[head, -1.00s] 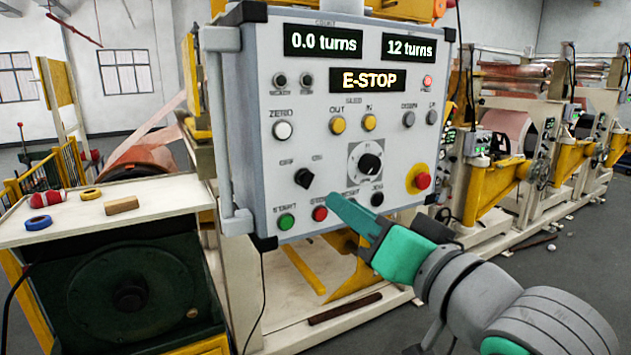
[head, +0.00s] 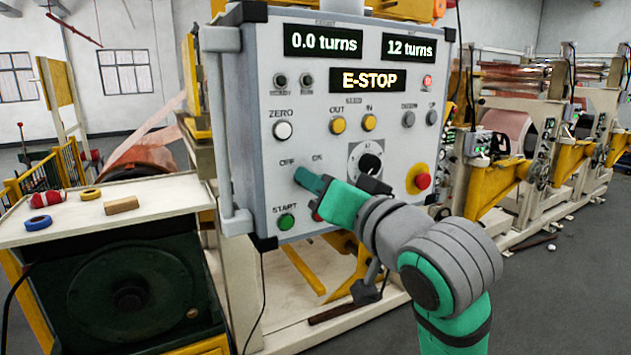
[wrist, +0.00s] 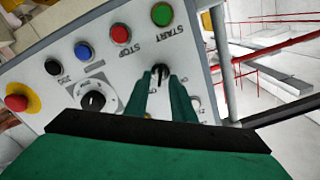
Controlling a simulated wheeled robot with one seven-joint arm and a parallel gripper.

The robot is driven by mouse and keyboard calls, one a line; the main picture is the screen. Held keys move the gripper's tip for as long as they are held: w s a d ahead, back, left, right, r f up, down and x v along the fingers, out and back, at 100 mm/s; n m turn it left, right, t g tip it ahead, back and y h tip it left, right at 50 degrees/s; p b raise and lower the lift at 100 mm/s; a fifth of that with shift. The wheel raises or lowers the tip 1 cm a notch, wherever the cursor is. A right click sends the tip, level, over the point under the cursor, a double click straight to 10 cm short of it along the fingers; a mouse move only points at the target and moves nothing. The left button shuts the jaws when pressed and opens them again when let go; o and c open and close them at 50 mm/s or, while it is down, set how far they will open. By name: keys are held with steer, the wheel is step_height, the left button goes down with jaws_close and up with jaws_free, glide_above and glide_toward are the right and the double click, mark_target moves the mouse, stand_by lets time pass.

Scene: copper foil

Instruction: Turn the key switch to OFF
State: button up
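The control panel (head: 245,80) faces me in the head view. Its black key switch (wrist: 160,71) shows in the wrist view, below the START and STOP buttons in the upside-down picture. In the head view the switch is hidden behind my gripper (head: 305,178), under the OFF and ON labels. In the wrist view the two green fingers of my gripper (wrist: 160,79) stand apart, with the switch's knob between their tips. I cannot make out firm contact on both sides. Which label the knob points at is not clear.
The green START button (head: 287,222) and red STOP button (wrist: 120,34) lie close to the fingers. A dial (head: 369,162) and a red emergency stop (head: 422,181) are to the right. The E-STOP display (head: 367,80) is lit. A bench (head: 150,200) stands at left.

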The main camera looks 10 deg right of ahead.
steer(key=shift+w+a, duration=0.1)
steer(key=shift+w, duration=0.2)
jaws_close()
steer(key=n, duration=1.1)
steer(key=shift+s+a+n, duration=0.15)
steer(key=shift+a+n, duration=0.1)
steer(key=shift+n, duration=0.05)
stand_by(0.6)
